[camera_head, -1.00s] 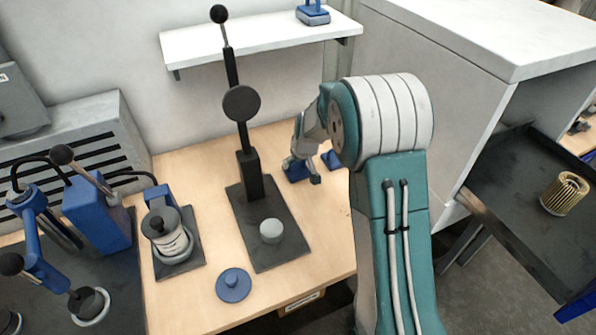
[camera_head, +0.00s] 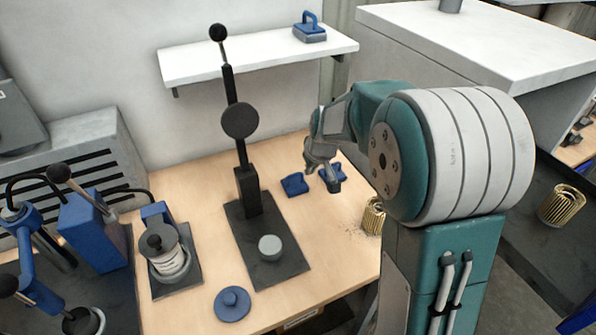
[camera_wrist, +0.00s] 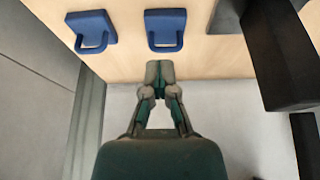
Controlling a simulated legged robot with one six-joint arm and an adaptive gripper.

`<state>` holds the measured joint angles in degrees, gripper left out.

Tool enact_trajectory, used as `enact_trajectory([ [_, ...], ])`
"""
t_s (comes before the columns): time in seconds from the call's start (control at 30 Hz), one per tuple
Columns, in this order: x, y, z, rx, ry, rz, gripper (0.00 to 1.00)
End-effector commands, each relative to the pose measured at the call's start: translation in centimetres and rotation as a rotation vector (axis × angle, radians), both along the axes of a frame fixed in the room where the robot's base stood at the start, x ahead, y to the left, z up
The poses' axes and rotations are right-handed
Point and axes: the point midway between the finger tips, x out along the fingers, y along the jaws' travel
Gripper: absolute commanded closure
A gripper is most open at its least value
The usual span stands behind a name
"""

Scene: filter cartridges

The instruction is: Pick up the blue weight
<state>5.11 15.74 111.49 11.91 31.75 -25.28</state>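Two blue weights with loop handles lie on the wooden table: a left one (camera_head: 294,185) and a right one (camera_head: 328,171), partly hidden by my gripper. In the wrist view they are at the top, one at the left (camera_wrist: 92,30) and one nearer the middle (camera_wrist: 165,29). A similar blue weight (camera_head: 311,34) stands on the wall shelf. My gripper (camera_head: 333,186) is in front of the right table weight in the head view. In the wrist view its fingertips (camera_wrist: 160,72) are together with nothing between them, apart from both weights in the picture.
A black press (camera_head: 246,190) with a grey puck stands left of my gripper. A blue knobbed disc (camera_head: 232,304) lies at the table front. A gold cartridge (camera_head: 373,216) stands at the right, partly behind my arm. The white shelf (camera_head: 250,47) is above the table.

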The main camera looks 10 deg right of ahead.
Motion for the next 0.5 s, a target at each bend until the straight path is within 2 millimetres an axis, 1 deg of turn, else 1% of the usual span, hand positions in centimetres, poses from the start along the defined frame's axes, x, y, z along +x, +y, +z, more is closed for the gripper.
enact_trajectory([
  [0.03,-1.0,-0.5,0.7,0.0,-0.004,-0.003,1.0],
  [0.2,-3.8,-1.6,2.0,0.0,-0.003,-0.003,1.0],
  [0.4,-5.7,-2.4,2.7,-0.001,0.002,0.0,1.0],
  [0.5,-6.1,-2.5,2.8,-0.001,0.003,0.001,1.0],
])
